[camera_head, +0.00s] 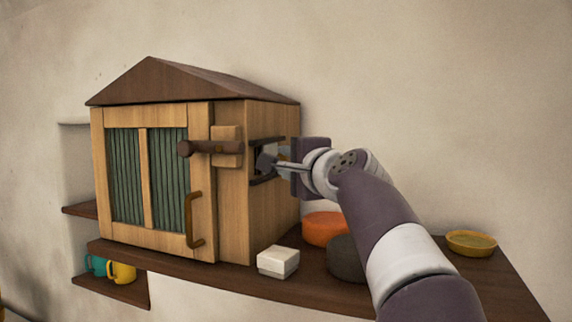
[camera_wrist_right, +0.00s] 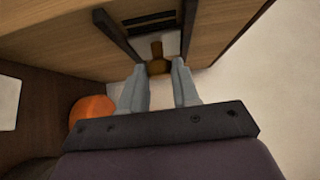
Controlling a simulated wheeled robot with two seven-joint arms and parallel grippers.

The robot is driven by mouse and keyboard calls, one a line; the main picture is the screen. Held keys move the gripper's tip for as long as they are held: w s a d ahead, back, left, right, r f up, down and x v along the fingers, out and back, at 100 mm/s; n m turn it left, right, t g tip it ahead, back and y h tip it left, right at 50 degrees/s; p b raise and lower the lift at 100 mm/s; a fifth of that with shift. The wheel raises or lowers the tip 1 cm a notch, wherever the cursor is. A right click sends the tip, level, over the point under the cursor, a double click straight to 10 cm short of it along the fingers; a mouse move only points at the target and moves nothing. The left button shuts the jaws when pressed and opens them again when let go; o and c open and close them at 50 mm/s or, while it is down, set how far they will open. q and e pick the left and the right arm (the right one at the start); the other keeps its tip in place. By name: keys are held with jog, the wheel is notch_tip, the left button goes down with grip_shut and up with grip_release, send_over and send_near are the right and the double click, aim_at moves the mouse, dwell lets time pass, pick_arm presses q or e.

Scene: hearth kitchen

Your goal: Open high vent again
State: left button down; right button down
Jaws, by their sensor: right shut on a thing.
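A wooden house-shaped cabinet (camera_head: 228,195) stands on a shelf, its slatted front door shut. On its right side is the vent, with two dark rails (camera_head: 266,140). In the right wrist view the rails (camera_wrist_right: 118,38) flank a slatted opening (camera_wrist_right: 150,20), part of which shows dark. A small brown knob (camera_wrist_right: 157,66) sits between the rails. My right gripper (camera_head: 268,163) is at the vent, its fingertips (camera_wrist_right: 158,75) closed on both sides of the knob. The gripper hides much of the vent in the head view. My left gripper is not in view.
A brown latch bar (camera_head: 210,147) and a handle (camera_head: 194,220) are on the cabinet front. On the shelf (camera_head: 230,268) stand a white box (camera_head: 278,261), an orange round dish (camera_head: 322,228), a dark round one (camera_head: 345,258) and a yellow bowl (camera_head: 471,242). Mugs (camera_head: 121,271) stand lower left.

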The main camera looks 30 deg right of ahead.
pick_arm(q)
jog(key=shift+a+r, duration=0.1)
pick_arm(e)
jog(key=shift+w+d+r, duration=0.25)
jog(key=shift+w+d, duration=0.85)
jog(key=shift+d, duration=0.1)
jog(key=c, duration=0.9)
grip_release()
jog(key=shift+o, duration=0.4)
jog(key=shift+w+f, duration=0.3)
jog(key=shift+w, duration=0.3)
pick_arm(q)
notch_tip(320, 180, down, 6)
jog(key=b, duration=0.5)
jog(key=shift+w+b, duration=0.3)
jog(key=shift+b, duration=0.1)
pick_arm(e)
jog(key=s, duration=1.2)
jog(key=shift+s+a, duration=0.3)
jog(key=shift+a, duration=0.15)
